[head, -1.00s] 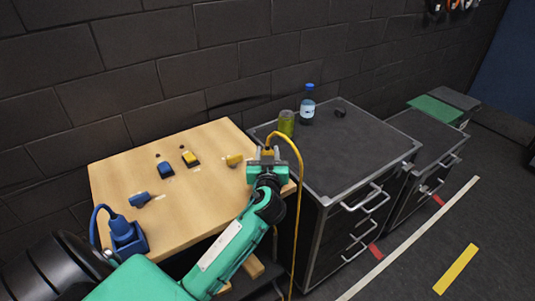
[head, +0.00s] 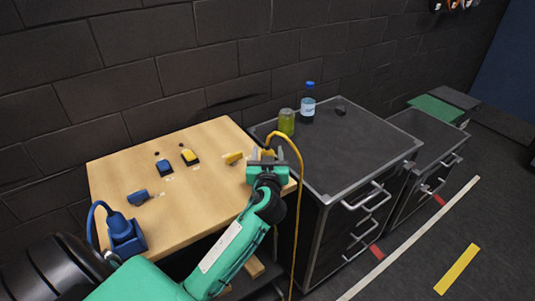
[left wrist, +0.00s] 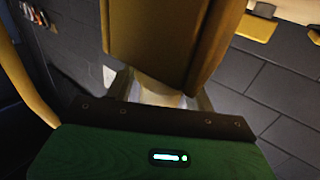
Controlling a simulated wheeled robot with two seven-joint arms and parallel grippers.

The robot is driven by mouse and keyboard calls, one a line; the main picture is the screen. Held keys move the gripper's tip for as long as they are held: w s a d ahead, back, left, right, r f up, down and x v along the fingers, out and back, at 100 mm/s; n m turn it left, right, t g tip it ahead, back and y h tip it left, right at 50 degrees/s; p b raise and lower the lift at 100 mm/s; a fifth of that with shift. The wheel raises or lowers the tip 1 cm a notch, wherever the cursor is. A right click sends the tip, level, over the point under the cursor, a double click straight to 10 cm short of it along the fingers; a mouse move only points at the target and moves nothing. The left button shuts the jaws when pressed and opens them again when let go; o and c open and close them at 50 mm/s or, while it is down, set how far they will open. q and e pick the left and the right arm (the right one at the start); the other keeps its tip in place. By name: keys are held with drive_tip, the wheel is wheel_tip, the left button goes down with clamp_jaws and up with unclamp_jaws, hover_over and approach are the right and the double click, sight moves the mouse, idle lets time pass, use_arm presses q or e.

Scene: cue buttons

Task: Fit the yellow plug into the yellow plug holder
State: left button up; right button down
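The yellow plug (head: 268,153) is at my left gripper (head: 266,159), over the right end of the wooden table. Its yellow cable (head: 299,185) arches up and hangs down past the table's right edge. In the left wrist view, a large yellow body (left wrist: 165,40), which looks like the plug, fills the top middle between the fingers (left wrist: 163,95). The gripper looks shut on it. I cannot make out a yellow plug holder; the gripper hides that part of the table. My right gripper is not in view.
The wooden table (head: 190,220) also bears a blue plug in a blue holder (head: 127,238), a blue switch-like piece (head: 138,197), a yellow one (head: 234,158), a blue button (head: 164,168) and a yellow button (head: 189,157). A dark cabinet (head: 350,160) with a jar (head: 286,122) and bottle (head: 308,104) stands right.

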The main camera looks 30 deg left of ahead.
use_arm(q)
drive_tip(key=shift+o, duration=0.2)
drive_tip(key=shift+d, duration=0.1)
drive_tip(key=shift+s+d+f, duration=0.15)
drive_tip(key=shift+s, duration=0.15)
drive_tip(key=b+v, duration=0.4)
drive_tip(key=v, duration=0.9)
drive_tip(key=shift+b, duration=0.3)
